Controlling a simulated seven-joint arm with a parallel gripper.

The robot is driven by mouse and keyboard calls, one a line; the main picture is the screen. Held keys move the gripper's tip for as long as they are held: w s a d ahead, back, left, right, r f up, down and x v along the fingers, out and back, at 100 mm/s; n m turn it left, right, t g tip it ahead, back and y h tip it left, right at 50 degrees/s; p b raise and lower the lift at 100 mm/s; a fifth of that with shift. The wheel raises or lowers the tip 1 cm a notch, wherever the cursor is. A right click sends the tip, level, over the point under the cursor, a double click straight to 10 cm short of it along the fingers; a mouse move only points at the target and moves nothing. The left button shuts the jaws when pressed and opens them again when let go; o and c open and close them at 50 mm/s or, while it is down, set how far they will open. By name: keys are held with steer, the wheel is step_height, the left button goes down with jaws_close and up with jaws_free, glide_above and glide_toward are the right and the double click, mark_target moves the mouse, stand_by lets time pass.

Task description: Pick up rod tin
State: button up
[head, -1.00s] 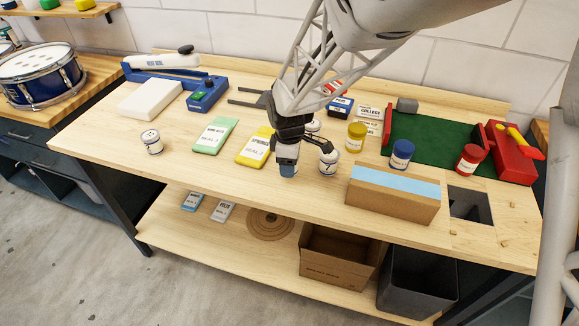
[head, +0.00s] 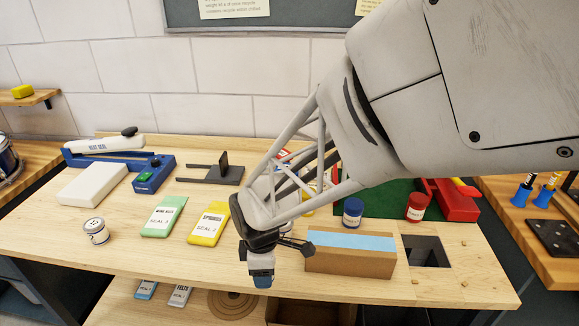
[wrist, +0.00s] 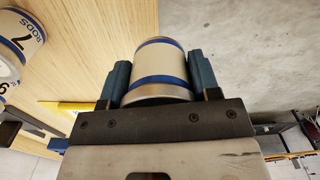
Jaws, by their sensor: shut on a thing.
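My gripper (wrist: 158,85) is shut on a cream tin with blue bands (wrist: 160,66), one blue finger on each side. The held tin's label does not show. In the head view my gripper (head: 262,281) hangs at the bench's front edge, and I cannot make out the tin there. A similar tin marked RODS 7 (wrist: 22,40) stands at the left of the wrist view, apart from the held one. Part of another tin (wrist: 3,86) shows below it. In the head view my arm hides the middle of the bench.
A white tin (head: 96,232) stands at the left. Green (head: 164,217) and yellow (head: 209,223) packets lie beside my gripper. A cardboard box with a blue top (head: 350,262) stands close on the right, then a square bench opening (head: 426,251). Blue (head: 352,212) and red (head: 416,207) jars stand behind.

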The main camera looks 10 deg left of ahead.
steer(key=shift+s+d+r, duration=0.15)
steer(key=shift+s+d, duration=0.6)
steer(key=shift+s, duration=0.3)
steer(key=shift+r, duration=0.1)
